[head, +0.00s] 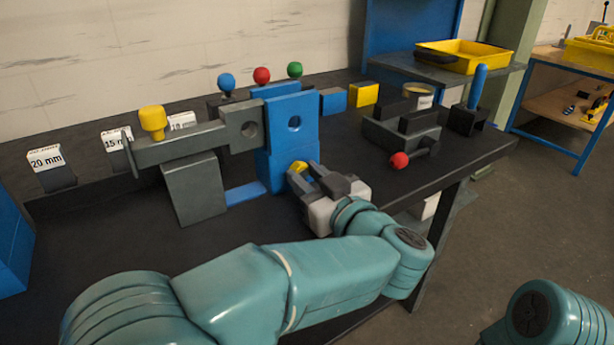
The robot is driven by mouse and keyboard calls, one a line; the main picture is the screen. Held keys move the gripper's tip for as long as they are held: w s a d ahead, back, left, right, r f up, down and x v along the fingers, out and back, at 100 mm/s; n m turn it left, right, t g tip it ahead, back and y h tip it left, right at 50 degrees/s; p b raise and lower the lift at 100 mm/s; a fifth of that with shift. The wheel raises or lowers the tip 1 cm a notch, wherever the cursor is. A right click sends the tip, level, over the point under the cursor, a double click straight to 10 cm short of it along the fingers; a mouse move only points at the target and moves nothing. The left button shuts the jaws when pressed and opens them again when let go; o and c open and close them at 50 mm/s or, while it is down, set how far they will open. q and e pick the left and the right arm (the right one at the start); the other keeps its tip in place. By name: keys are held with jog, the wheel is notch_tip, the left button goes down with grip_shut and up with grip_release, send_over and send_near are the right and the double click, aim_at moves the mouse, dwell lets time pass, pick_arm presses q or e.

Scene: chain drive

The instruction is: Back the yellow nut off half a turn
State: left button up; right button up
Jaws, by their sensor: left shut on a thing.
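The yellow nut (299,167) shows as a small yellow patch low on the front of the blue upright block (293,133). My left gripper (305,175) is at the nut, with its dark jaws shut on it. The jaws hide most of the nut, so its turn angle cannot be read. My right arm shows only as a teal link at the bottom right; its gripper is out of view.
A grey bar with a yellow knob (153,120) extends left of the blue block. Blue, red and green knobs stand behind. A grey vice (402,133) with a red ball handle is to the right. The dark bench top (130,235) is bare at front left.

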pick_arm(q)
jog(key=shift+n, duration=1.4)
jog(key=o, duration=1.1)
jog(key=shift+c, duration=0.2)
